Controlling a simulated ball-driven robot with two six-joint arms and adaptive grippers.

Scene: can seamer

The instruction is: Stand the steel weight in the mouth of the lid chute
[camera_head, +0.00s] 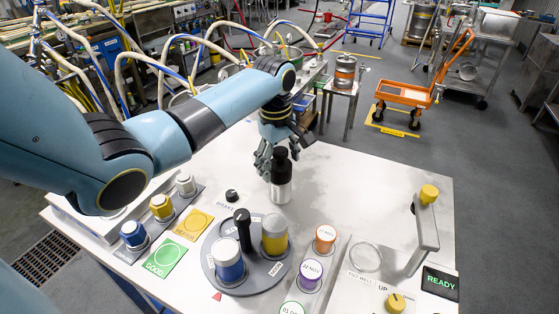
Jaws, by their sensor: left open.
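My left gripper (266,162) is open, its fingers pointing down at the back of the white table. A small silver-topped cylinder (186,184) stands at the back of the left row, beside yellow and blue ones. I cannot tell for certain which of these is the steel weight. I cannot clearly make out the lid chute or its mouth. My right gripper is not in view.
Several capped cylinders stand in the front middle. A grey upright handle (427,230) rises at right. The table's back right is clear.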

